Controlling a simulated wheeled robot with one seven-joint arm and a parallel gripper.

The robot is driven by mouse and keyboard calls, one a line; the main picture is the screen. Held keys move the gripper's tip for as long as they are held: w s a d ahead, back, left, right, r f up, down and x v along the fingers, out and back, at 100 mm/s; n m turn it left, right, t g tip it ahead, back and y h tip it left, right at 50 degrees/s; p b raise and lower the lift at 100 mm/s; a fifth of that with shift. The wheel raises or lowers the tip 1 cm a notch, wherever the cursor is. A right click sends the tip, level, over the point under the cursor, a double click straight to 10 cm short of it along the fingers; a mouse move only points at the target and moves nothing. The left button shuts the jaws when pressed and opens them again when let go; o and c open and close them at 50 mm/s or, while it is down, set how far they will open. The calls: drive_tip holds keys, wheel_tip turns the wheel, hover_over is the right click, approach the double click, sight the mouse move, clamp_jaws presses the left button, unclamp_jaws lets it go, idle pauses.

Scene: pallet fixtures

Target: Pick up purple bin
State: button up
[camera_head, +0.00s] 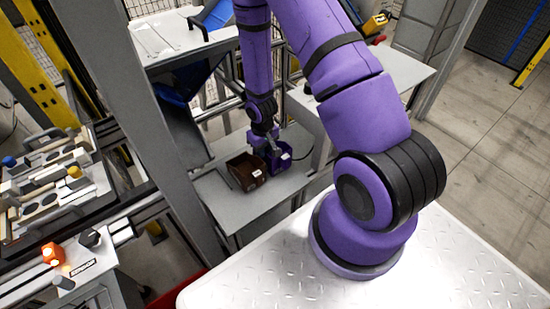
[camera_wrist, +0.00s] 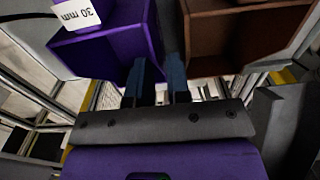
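The purple bin (camera_head: 281,158) stands on a grey table, next to a brown bin (camera_head: 246,172) on its left. In the wrist view the purple bin (camera_wrist: 108,38) fills the upper left, with a white "30 mm" label. The brown bin (camera_wrist: 240,32) is at the upper right there. My gripper (camera_wrist: 160,80) is down at the purple bin, its two dark blue fingers apart with a narrow gap. The purple bin's side wall reaches down to the fingers, close to the gap. Whether the fingers touch the wall is hidden.
The grey table (camera_head: 224,203) has free room in front of the bins. A grey upright post (camera_head: 125,85) stands at its left. Another light table (camera_head: 400,75) is behind at the right. A fixture with several parts (camera_head: 50,185) is at the left.

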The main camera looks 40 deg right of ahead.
drive_tip(key=shift+d+f, duration=0.15)
drive_tip(key=shift+f, duration=2.1)
clamp_jaws()
drive_tip(key=shift+w+r, duration=0.1)
drive_tip(key=shift+r, duration=0.1)
